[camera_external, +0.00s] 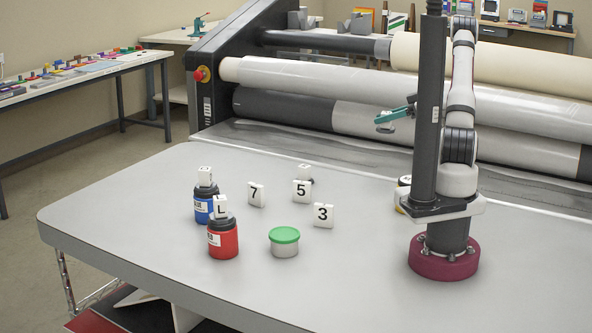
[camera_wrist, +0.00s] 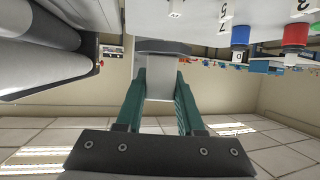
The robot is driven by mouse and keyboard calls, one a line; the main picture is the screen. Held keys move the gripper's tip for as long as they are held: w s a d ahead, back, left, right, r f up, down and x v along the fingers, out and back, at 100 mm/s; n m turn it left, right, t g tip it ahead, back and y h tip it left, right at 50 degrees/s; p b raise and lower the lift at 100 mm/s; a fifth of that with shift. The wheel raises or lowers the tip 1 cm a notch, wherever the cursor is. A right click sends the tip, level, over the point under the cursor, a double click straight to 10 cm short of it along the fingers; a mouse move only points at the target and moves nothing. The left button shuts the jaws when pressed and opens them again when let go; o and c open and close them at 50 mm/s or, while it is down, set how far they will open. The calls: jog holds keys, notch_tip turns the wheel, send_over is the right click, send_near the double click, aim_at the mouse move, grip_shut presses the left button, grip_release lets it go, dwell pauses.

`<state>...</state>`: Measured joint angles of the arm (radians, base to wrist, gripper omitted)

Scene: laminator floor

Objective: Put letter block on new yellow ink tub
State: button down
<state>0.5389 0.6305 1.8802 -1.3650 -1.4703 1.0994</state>
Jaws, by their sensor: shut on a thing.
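My gripper (camera_external: 392,117) has teal fingers and hangs above the back of the table, near the rollers. In the wrist view my gripper (camera_wrist: 160,100) is shut on a plain grey thing (camera_wrist: 158,82); no letter shows on it and I cannot tell what it is. A tub with a yellow band (camera_external: 400,208) stands mostly hidden behind my arm, with a white block (camera_external: 405,181) on top. A white block marked L (camera_external: 221,206) sits on a red tub (camera_external: 223,240). Another white block (camera_external: 205,176) sits on a blue tub (camera_external: 202,213).
Number blocks 7 (camera_external: 256,194), 5 (camera_external: 301,191) and 3 (camera_external: 323,215) stand on the table. A white block (camera_external: 304,168) is partly hidden behind the 5. A grey tub with a green lid (camera_external: 284,243) stands in front. The table's left side is clear; laminator rollers (camera_external: 330,81) border the back.

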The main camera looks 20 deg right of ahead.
jog(key=s+d+r+n+g+y, duration=0.1)
jog(key=s+d, duration=0.4)
jog(key=s, duration=0.6)
jog(key=s+d+r+n+g, duration=0.1)
jog(key=s+d, duration=0.4)
jog(key=s, duration=0.7)
send_over(409, 180)
notch_tip(409, 180, down, 6)
jog(key=shift+d+f, duration=0.15)
jog(key=shift+f, duration=0.05)
notch_tip(409, 180, down, 4)
jog(key=shift+w+f, duration=0.1)
jog(key=shift+w, duration=0.05)
jog(key=shift+f, duration=0.1)
jog(key=c, duration=0.5)
grip_release()
